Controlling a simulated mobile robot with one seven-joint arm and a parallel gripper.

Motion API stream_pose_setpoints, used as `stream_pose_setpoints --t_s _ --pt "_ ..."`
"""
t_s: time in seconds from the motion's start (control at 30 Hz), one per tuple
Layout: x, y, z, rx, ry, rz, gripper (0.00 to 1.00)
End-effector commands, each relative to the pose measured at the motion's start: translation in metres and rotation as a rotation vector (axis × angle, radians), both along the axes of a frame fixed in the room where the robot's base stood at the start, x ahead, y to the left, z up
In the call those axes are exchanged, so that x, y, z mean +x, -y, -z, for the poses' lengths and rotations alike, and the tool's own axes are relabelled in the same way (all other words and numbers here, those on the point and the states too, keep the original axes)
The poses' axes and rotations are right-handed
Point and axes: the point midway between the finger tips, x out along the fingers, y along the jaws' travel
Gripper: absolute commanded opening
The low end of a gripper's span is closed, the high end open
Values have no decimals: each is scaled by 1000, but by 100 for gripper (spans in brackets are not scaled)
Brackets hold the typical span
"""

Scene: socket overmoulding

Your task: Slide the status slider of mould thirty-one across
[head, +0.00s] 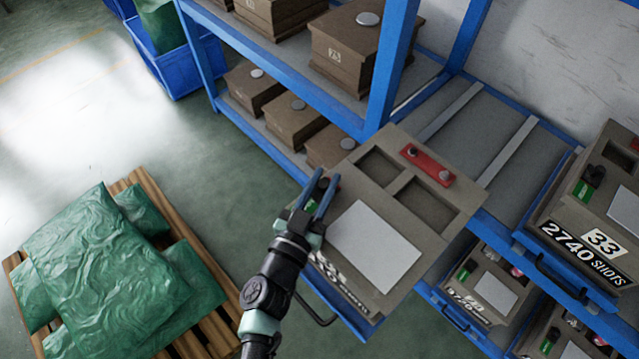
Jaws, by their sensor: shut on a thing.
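The middle mould (448,200) is a grey-brown block on a pulled-out blue shelf tray. Its front number is mostly hidden behind my arm, so I cannot read it as thirty-one. A bit of its green status slider (310,207) shows at the left front corner, beside my fingers. My gripper (326,180) is over that corner, its two blue fingers shut on what appears to be the slider's small dark knob. The fingers and wrist hide most of the slider and its track.
A red plate (428,165) with two knobs and a white card (374,246) lie on the mould's top. Mould 33 (610,215) stands at right. A blue rack post (392,65) rises behind. Green sacks (120,265) lie on a pallet at left.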

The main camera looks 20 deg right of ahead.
Motion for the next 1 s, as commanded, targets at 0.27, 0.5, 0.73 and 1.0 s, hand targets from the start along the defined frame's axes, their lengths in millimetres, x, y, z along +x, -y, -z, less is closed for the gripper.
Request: stream_pose_setpoints --t_s 0.27,0.5,0.73,1.0 --pt "1 4 -1 -3 1 2 0" --pt "1 4 -1 -3 1 2 57" --pt "1 3 -1 -3 1 1 57" --pt "-14 -15 1 1 2 -2 57"
